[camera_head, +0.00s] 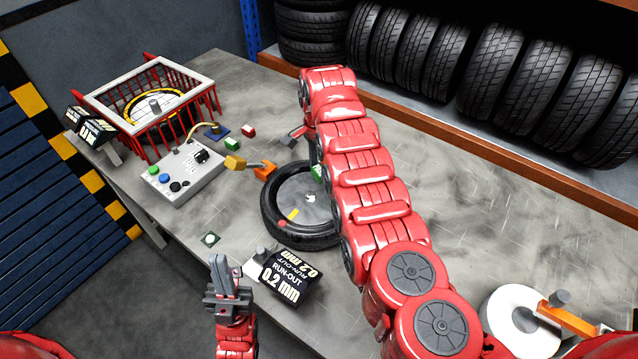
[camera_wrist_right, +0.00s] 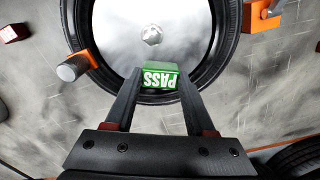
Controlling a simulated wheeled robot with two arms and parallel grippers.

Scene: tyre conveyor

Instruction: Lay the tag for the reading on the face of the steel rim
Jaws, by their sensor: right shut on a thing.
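The wheel lies flat on the bench, a black tyre (camera_head: 272,222) around a grey steel rim (camera_head: 303,203); the rim's face also fills the top of the right wrist view (camera_wrist_right: 120,35), with a hub nut (camera_wrist_right: 152,35). My right gripper (camera_wrist_right: 160,82) is shut on a green tag marked PASS (camera_wrist_right: 160,76), seen over the rim's near edge. I cannot tell whether the tag touches the rim. In the head view my right arm hides most of that gripper. A black display (camera_head: 283,277) reads RUN-OUT 0.2 mm. My left gripper (camera_head: 229,283) is in front of the bench, its jaw gap unclear.
A control box with buttons (camera_head: 178,175) and a red cage (camera_head: 150,105) stand at the left. A red block (camera_head: 248,131) and a blue pad (camera_head: 220,131) lie behind the wheel. An orange and grey part (camera_head: 265,171) sits at the tyre.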

